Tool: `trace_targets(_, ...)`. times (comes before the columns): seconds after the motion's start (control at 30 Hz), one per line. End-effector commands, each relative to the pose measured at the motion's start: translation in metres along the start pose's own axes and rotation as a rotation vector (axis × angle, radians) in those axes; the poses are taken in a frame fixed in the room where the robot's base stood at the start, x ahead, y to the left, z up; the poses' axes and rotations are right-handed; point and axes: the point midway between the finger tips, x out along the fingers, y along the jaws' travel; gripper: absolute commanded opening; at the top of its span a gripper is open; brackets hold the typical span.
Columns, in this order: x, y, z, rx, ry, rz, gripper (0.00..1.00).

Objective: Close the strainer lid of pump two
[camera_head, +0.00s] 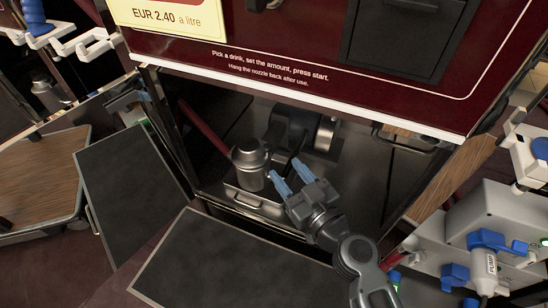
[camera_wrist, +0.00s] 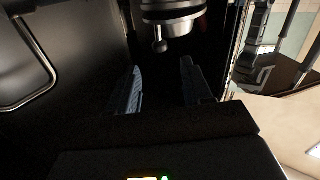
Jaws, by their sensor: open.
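In the head view, a metal strainer canister (camera_head: 251,178) stands inside the open lower compartment of the maroon pump cabinet. A rounded metal lid (camera_head: 249,152) shows at its top; I cannot tell whether it is fully seated. My gripper (camera_head: 287,168) has its blue fingers apart and empty, just right of the canister. In the wrist view, a round metal part with a small ball-ended knob (camera_wrist: 160,46) hangs in view at the top, ahead of my open gripper (camera_wrist: 160,75). No touch between fingers and metal is visible.
A dark cabinet door (camera_head: 130,190) stands open at the left, and a dark panel (camera_head: 225,265) lies in front. A red pipe (camera_head: 203,128) runs behind the canister. White and grey equipment with blue handles (camera_head: 497,243) stands at the right.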

Motion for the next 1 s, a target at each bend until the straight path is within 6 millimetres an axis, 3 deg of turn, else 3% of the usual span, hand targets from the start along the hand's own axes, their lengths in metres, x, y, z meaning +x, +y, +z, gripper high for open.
trace_targets(0.2,0.034,0.0,-0.003,0.002,0.001,0.0,0.5)
trace_targets(0.43,0.061,0.001,-0.001,0.001,-0.001,0.002,0.5)
trace_targets(0.83,0.068,0.001,0.0,0.001,-0.001,0.002,0.5)
trace_targets(1.0,0.068,0.001,0.0,0.001,-0.001,0.002,0.34)
